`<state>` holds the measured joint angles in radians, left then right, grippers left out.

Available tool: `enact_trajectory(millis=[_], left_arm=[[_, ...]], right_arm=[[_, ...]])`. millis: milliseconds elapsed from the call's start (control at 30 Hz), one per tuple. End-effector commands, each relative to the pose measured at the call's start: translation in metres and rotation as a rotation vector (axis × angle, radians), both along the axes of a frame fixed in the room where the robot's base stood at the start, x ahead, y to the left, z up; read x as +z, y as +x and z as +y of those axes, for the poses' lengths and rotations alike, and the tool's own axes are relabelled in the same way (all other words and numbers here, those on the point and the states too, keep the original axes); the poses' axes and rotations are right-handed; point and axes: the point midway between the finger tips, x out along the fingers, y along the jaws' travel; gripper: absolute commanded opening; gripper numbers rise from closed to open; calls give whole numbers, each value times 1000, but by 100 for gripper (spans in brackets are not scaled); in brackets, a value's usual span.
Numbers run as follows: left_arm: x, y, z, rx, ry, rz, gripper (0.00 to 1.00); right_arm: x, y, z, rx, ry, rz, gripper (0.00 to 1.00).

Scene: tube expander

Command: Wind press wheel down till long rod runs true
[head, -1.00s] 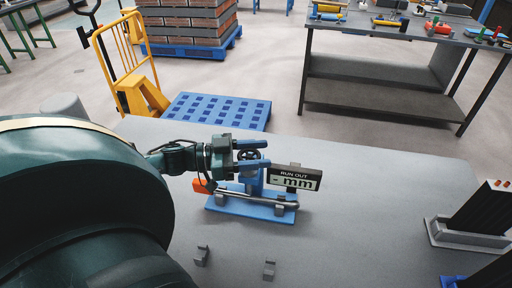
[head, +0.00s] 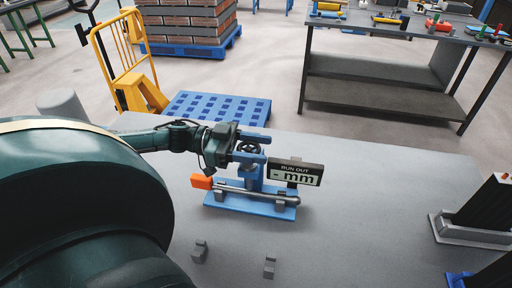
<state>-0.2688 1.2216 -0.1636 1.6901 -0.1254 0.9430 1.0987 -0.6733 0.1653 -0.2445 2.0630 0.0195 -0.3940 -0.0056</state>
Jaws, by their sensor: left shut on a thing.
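The blue press (head: 225,208) stands on the grey table with its dark wheel (head: 249,147) on top. The long silver rod (head: 262,195) lies across the press over grey supports, with an orange piece (head: 201,182) at its left end. The run-out display (head: 296,173) behind the rod reads "- mm", with no number. Whether the rod is straight is too small to tell. My right gripper is not in view.
A black upright item on a grey base (head: 462,232) stands at the right edge. The table between it and the press is clear. A blue pallet (head: 222,107) lies on the floor behind.

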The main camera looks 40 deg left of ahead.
Motion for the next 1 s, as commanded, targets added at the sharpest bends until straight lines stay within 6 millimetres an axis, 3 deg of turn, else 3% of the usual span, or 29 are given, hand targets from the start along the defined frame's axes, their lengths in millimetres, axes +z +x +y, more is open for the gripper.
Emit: enact_trajectory(millis=[67, 100, 333, 667, 867, 1000], left_arm=[[-1, 0, 0, 0, 1, 0, 26], [-1, 0, 0, 0, 1, 0, 50], [-1, 0, 0, 1, 1, 0, 69], [-1, -2, 3, 1, 1, 2, 70], [-1, -14, 24, 2, 3, 7, 70], [0, -28, 50, 3, 4, 8, 70]], right_arm=[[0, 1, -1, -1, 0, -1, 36], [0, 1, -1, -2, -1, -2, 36], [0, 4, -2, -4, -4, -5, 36], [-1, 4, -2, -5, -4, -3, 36], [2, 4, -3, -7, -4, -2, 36], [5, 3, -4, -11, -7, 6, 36]])
